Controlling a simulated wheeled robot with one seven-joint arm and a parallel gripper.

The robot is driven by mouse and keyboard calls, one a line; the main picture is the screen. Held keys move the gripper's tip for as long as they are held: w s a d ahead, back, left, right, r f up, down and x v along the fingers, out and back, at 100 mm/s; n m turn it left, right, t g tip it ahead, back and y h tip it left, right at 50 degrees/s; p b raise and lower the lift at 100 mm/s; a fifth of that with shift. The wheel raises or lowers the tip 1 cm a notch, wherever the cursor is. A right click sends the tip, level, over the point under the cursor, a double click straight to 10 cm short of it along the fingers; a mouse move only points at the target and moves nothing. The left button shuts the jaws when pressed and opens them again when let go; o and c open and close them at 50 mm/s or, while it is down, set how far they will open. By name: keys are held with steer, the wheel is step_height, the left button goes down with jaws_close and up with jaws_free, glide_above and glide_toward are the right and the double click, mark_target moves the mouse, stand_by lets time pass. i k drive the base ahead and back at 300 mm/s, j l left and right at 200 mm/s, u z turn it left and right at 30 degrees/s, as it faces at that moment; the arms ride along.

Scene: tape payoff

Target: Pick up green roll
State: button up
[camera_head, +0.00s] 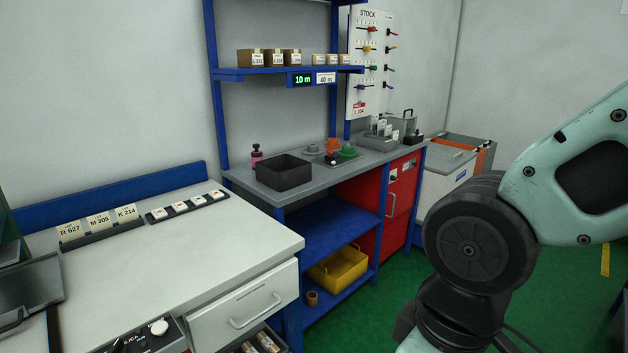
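A small green round piece (347,151) sits on the grey bench top, right of an orange piece (332,144) and a grey piece (312,149). It looks like a roll or a disc-like holder, but it is too small to tell. The white stock board (356,86) behind the bench carries small coloured items on pegs, one of them green (390,69). My arm fills the right side of the picture, well to the right of the bench. My gripper is not seen.
A grey rack (380,141) is at the right. Cardboard boxes (251,58) line the blue shelf (262,72). A white drawer counter (150,255) is front left. Green floor (395,290) is open before the bench.

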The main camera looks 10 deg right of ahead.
mark_target(347, 151)
steer(key=i+l+z, duration=0.2)
steer(key=i+z, duration=0.15)
steer(key=i, duration=0.35)
steer(key=i+z, duration=0.4)
steer(key=i, duration=0.35)
steer(key=i+j+z, duration=0.35)
steer(key=i, duration=0.35)
steer(key=i+l+u, duration=0.1)
steer(key=i, duration=0.4)
steer(key=i+l+u, duration=0.15)
steer(key=i, duration=0.35)
steer(key=i+l+u, duration=0.1)
steer(key=i+u, duration=0.25)
steer(key=i+l+u, duration=0.15)
steer(key=u, duration=0.2)
steer(key=i+l+u, duration=0.35)
steer(key=k+j, duration=0.05)
